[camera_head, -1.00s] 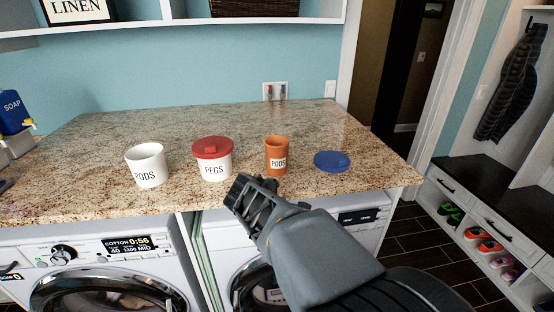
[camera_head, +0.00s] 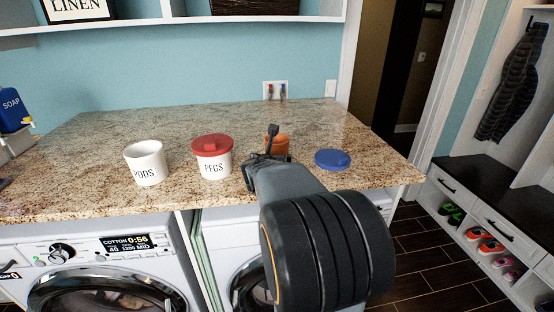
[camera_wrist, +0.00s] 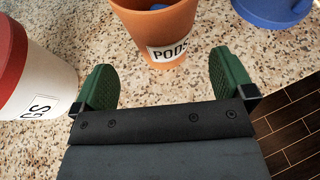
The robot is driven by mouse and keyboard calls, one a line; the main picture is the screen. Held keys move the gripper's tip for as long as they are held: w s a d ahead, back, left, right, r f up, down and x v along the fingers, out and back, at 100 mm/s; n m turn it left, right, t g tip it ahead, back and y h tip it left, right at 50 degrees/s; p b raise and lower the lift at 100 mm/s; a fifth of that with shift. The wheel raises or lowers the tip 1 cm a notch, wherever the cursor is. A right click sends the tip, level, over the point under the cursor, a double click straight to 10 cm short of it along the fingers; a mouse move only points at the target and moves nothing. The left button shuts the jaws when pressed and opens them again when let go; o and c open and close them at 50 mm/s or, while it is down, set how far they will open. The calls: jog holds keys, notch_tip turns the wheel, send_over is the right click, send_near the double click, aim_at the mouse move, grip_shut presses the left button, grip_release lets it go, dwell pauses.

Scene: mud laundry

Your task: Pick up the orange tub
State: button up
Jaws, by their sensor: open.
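The orange tub (camera_head: 277,141), labelled PODS, stands upright on the granite counter, partly hidden behind my gripper in the head view. In the wrist view the tub (camera_wrist: 155,35) is at top centre, its open mouth cut off by the frame edge, with something blue showing inside. My gripper (camera_head: 262,156) is open and empty at the near side of the tub. In the wrist view its green fingers (camera_wrist: 165,82) are spread wide, with the tub just beyond and between them. A gap of counter shows between each fingertip and the tub.
The white tub with a red lid (camera_head: 212,160), labelled PEGS, stands close on the left. A white PODS tub (camera_head: 146,164) is farther left. A blue lid (camera_head: 332,159) lies to the right. The counter (camera_head: 220,118) behind them is clear. Washing machines stand below.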

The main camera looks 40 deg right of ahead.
jog(key=shift+x, duration=3.3)
jog(key=shift+s+d, duration=0.1)
jog(key=shift+s, duration=0.05)
jog(key=shift+c, duration=0.3)
jog(key=c, duration=0.7)
jog(key=shift+c, duration=0.6)
jog(key=shift+r, duration=0.1)
